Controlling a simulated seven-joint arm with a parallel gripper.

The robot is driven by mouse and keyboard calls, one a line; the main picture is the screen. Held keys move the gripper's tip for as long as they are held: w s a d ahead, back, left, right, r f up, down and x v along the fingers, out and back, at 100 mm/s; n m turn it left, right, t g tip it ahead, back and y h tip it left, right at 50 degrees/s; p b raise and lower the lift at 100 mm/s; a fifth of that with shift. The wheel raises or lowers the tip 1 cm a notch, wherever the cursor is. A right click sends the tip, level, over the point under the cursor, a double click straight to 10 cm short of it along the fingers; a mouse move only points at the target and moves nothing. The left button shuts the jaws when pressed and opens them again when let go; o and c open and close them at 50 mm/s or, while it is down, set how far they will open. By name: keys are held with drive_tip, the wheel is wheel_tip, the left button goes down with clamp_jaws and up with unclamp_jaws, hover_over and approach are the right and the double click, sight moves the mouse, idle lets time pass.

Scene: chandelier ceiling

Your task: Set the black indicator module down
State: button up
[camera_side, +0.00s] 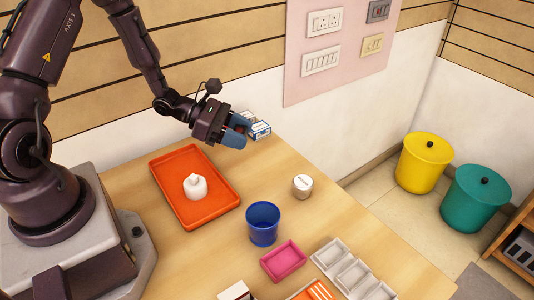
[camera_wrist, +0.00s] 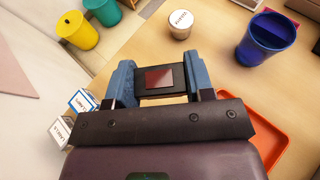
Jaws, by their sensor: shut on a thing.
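My gripper (camera_side: 237,131) has blue fingers, and in the wrist view (camera_wrist: 160,72) they are shut on the black indicator module (camera_wrist: 143,94). The module is a flat dark piece with a dark red window, held between the two fingers with its window facing the wrist camera. In the side view my gripper is over the back part of the wooden table (camera_side: 330,226), beside small white-and-blue boxes (camera_side: 260,130).
A blue cup (camera_side: 263,224), a white labelled jar (camera_side: 302,186), a pink tray (camera_side: 283,261) and a grey compartment tray (camera_side: 350,270) stand on the table. Bare wood lies between my gripper and the jar.

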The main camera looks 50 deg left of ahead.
hover_over(267, 162)
wheel_tip(267, 162, down, 7)
drive_tip(key=shift+d+f, duration=0.1)
drive_tip(key=shift+f, duration=1.65)
drive_tip(key=shift+f, duration=0.1)
drive_tip(key=o, duration=0.9)
